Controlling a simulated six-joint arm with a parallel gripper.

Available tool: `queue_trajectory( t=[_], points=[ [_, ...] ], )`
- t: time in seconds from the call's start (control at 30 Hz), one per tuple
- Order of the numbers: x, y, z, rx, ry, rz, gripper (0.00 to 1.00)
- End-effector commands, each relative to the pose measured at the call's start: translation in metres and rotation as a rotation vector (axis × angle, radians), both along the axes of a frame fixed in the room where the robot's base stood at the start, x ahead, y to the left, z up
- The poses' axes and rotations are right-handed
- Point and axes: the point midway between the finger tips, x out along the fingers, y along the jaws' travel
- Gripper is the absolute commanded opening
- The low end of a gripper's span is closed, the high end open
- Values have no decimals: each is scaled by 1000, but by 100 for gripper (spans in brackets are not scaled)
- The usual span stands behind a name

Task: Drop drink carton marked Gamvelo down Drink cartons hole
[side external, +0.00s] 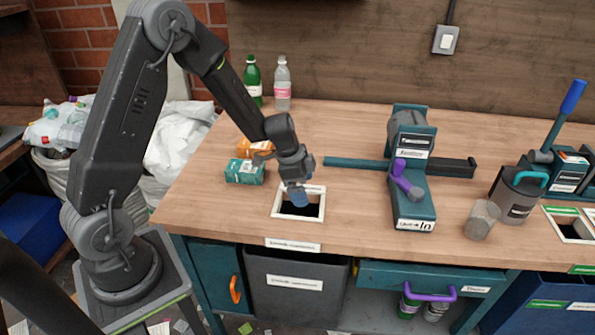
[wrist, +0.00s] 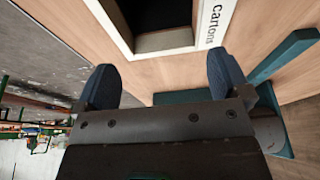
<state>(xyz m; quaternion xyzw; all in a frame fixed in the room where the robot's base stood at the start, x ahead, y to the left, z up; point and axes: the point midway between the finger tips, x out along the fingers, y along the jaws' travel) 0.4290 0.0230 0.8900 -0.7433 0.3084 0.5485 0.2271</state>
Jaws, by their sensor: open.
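My gripper (side external: 298,196) is over the white-framed hole (side external: 277,211) in the bench top. In the wrist view its two blue fingertips (wrist: 163,82) are spread apart with nothing between them. The hole's white frame (wrist: 180,50) there carries the word "Cartons", and its inside is dark with no carton visible. A teal carton (side external: 245,172) and an orange carton (side external: 256,147) are on the bench left of the hole, the orange one partly hidden by my arm. I cannot read a name on either, so I cannot tell which is Gamvelo.
A green bottle (side external: 252,78) and a clear bottle (side external: 283,84) stand at the back. A teal press (side external: 412,170) with a purple handle is right of the hole, with a grey cup (side external: 482,219) further right. A grey bin (side external: 297,289) sits below the hole.

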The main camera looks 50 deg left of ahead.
Motion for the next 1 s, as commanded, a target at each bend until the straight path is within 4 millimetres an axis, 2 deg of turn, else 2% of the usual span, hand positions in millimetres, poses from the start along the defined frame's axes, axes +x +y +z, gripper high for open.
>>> queue_trajectory(
  t=[0.17,0.4,0.6,0.8,1.0],
  points=[
    [-5,7,28,3,-6,3,95],
    [-17,18,80,3,-6,3,95],
    [-24,25,113,3,-4,1,95],
    [-28,28,126,2,-1,1,95],
    [-28,28,128,1,0,1,95]
  ],
)
